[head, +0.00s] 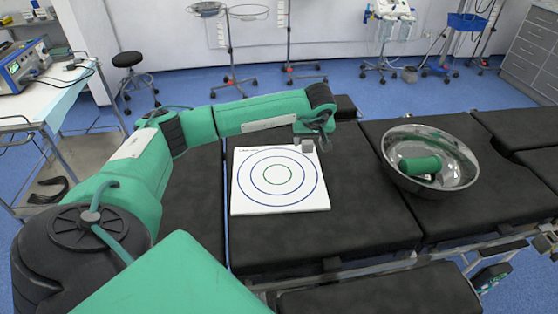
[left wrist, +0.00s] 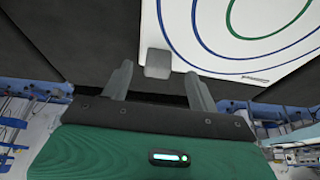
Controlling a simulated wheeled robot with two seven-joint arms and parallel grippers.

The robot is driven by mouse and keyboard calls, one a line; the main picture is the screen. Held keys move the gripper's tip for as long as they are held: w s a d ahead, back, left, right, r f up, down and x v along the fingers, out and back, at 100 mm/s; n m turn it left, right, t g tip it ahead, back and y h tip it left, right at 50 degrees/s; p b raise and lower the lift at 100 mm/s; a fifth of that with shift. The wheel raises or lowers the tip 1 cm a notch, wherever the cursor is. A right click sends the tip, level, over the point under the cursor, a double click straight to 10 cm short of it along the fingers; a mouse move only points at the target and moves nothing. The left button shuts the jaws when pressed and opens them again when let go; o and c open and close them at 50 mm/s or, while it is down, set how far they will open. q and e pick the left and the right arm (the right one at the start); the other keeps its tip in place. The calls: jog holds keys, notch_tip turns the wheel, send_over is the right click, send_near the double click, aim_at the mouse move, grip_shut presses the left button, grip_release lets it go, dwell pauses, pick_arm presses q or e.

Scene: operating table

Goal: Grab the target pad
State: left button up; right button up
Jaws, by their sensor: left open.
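The target pad (head: 244,201) is a white square board with blue and green rings, lying flat on the black operating table. A small grey block (head: 306,146) sits at its far right corner. My left gripper (head: 314,142) is at that corner, its jaws open. In the left wrist view the pad (left wrist: 197,32) fills the upper right. There the two fingers of my left gripper (left wrist: 160,70) stand apart, with the grey block (left wrist: 157,57) showing in the gap between their tips. I cannot tell whether the fingers touch it. My right gripper is not in view.
A metal bowl (head: 459,170) holding a green cylinder (head: 420,166) stands on the table (head: 370,215) to the right of the pad. The black table top between pad and bowl is clear. A side trolley (head: 52,108) with a blue device stands at the left.

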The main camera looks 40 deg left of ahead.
aim_at(308, 144)
pick_arm(q)
jog(key=x, duration=0.3)
jog(key=shift+w+a+f, duration=0.15)
jog(key=shift+w+f, duration=0.1)
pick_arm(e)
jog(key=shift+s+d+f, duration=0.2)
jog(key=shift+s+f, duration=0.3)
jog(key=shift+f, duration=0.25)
pick_arm(q)
jog(key=c, duration=1.3)
jog(key=shift+r, duration=0.1)
